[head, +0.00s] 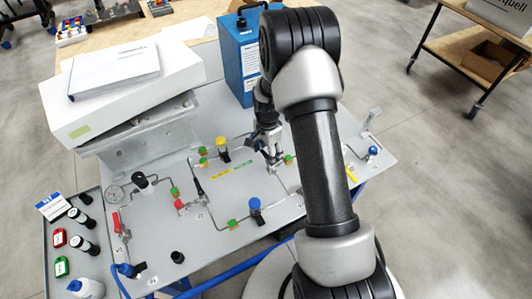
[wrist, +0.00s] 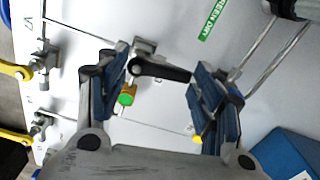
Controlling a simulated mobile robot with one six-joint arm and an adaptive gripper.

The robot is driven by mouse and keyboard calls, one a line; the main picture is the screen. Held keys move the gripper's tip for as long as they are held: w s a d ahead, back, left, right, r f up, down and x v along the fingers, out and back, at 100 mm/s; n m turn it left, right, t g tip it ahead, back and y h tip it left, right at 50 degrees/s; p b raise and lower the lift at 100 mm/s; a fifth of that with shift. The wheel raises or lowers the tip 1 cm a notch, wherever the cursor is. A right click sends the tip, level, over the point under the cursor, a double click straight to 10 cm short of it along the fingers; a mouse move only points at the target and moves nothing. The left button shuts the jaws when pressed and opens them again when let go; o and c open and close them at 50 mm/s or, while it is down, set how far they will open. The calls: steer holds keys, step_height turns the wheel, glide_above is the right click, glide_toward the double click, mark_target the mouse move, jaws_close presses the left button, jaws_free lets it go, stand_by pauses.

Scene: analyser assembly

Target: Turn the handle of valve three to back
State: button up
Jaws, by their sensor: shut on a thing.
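My gripper (head: 272,157) is low over the right-middle part of the grey panel (head: 205,240), and it also shows in the wrist view (wrist: 158,88). Its two blue-padded fingers stand on either side of a black valve handle (wrist: 163,70) and are shut on it lengthwise. The handle points to the right from its metal valve body (wrist: 143,50) in the wrist view. In the head view my gripper and arm mostly hide this valve. I cannot read a valve number beside it.
Yellow handles (wrist: 15,70) (wrist: 15,136) lie left in the wrist view. A green-and-yellow fitting (wrist: 127,95) is close to one finger. Thin pipes cross the panel. A blue box (head: 240,58) stands behind, and red handles (head: 180,205) (head: 116,222) are left.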

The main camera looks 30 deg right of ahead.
mark_target(268, 155)
steer(key=shift+d+m, duration=0.15)
steer(key=shift+m, duration=0.65)
steer(key=o, duration=1.1)
steer(key=shift+c, duration=0.2)
step_height(268, 155, up, 12)
steer(key=shift+r, duration=0.1)
